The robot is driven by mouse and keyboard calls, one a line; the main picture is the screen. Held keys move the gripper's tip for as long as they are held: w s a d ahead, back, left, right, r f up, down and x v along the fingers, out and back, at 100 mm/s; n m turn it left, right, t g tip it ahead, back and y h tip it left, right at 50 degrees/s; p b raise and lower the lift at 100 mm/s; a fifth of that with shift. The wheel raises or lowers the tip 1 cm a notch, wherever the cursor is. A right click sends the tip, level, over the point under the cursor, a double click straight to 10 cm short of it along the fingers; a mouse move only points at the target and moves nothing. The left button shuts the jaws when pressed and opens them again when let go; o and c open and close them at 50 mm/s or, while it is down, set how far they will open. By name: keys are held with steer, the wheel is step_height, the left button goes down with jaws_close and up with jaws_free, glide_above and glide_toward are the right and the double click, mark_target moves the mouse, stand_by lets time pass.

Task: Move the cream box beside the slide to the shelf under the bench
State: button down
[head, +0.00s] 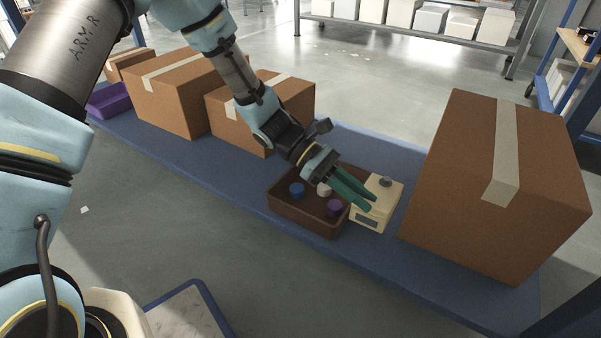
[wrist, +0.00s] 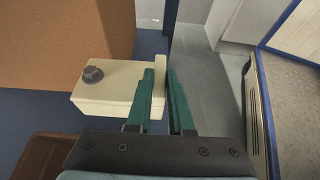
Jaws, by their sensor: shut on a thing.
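The cream box (head: 390,203) has a dark round knob on top and a dark panel on its front. It is at the blue shelf (head: 240,180), between a brown tray and a large carton. My gripper (head: 368,203) reaches over the tray, its green fingers shut on the edge of the cream box. In the wrist view the box (wrist: 108,98) extends left from the fingers (wrist: 161,75). I cannot tell whether its underside rests on the shelf. No slide is recognisable.
The brown tray (head: 300,219), close left of the box, holds blue, white and purple round items. A large taped carton (head: 460,180) stands close right. More cartons (head: 180,95) and a purple bin (head: 110,101) line the shelf's left. A blue post (head: 585,115) stands at right.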

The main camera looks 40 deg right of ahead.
step_height(320, 180, down, 10)
steer(key=b, duration=0.5)
steer(key=shift+f+b, duration=0.1)
steer(key=shift+b, duration=0.25)
steer(key=c, duration=0.8)
jaws_free()
steer(key=p+v, duration=0.6)
steer(key=v, duration=0.6)
steer(key=shift+w, duration=0.1)
